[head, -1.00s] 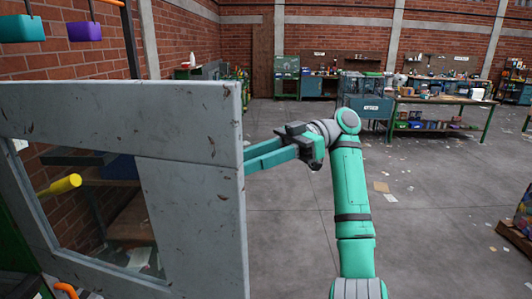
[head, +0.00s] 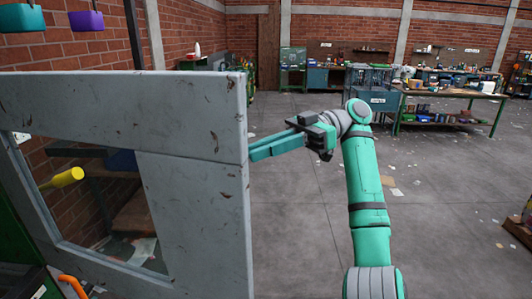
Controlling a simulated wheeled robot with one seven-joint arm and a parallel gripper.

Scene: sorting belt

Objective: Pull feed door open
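The feed door (head: 196,130) is a scuffed grey panel with a window opening. It fills the left of the head view and stands swung out from the green machine (head: 22,225) at the left edge. My gripper (head: 255,150) is at the right edge of the door, its teal fingers pointing left. The fingertips end at or just behind the door edge, and I cannot tell whether they touch it. The two fingers lie close together in this view, and the gap between them is unclear. A yellow handle (head: 62,178) shows through the window. An orange handle (head: 73,286) is at lower left.
Teal (head: 22,20) and purple (head: 86,20) bins hang at upper left. A workbench (head: 450,93) with items stands at the back right. A pallet (head: 520,238) is at the right edge. The concrete floor (head: 300,210) around my arm is mostly clear, with paper scraps.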

